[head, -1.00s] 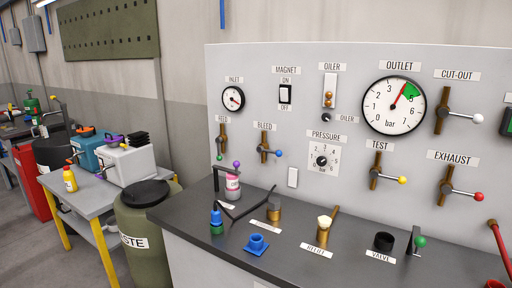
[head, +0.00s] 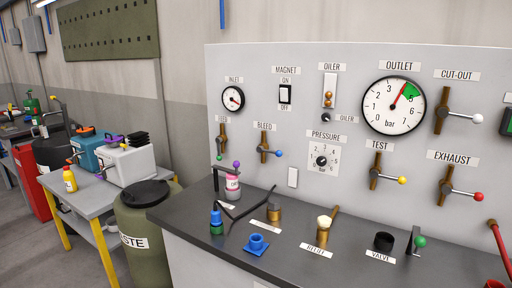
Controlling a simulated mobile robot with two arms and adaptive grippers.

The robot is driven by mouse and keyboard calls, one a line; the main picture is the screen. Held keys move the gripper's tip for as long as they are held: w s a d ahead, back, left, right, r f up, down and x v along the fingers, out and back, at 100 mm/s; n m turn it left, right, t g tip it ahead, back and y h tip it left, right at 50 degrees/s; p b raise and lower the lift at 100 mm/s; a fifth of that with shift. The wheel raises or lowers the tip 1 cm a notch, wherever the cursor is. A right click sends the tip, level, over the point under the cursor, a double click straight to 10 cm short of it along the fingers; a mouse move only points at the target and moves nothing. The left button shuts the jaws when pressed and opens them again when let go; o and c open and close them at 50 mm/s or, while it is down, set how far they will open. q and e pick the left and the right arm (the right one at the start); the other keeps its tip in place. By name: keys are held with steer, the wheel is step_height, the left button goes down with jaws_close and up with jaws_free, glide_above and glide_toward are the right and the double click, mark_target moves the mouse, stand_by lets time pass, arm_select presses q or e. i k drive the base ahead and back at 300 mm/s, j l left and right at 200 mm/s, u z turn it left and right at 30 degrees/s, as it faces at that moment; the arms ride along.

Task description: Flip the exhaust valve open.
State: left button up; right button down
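The exhaust valve (head: 446,187) is on the grey panel at the right, under the EXHAUST label (head: 453,157). It has an upright brass body and a thin metal lever. The lever points right and slightly down, ending in a red knob (head: 479,196). Nothing touches it. Neither of my grippers is in the head view.
Near it are the test valve (head: 375,172) with a yellow knob and the cut-out valve (head: 442,111) with a white knob. Several small items stand on the dark bench (head: 203,228) below. A red bent handle (head: 499,240) rises at the right edge.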

mark_target(446, 189)
steer(key=z, duration=1.3)
steer(key=i+j+u, duration=0.2)
steer(key=i, duration=0.3)
steer(key=j, duration=0.1)
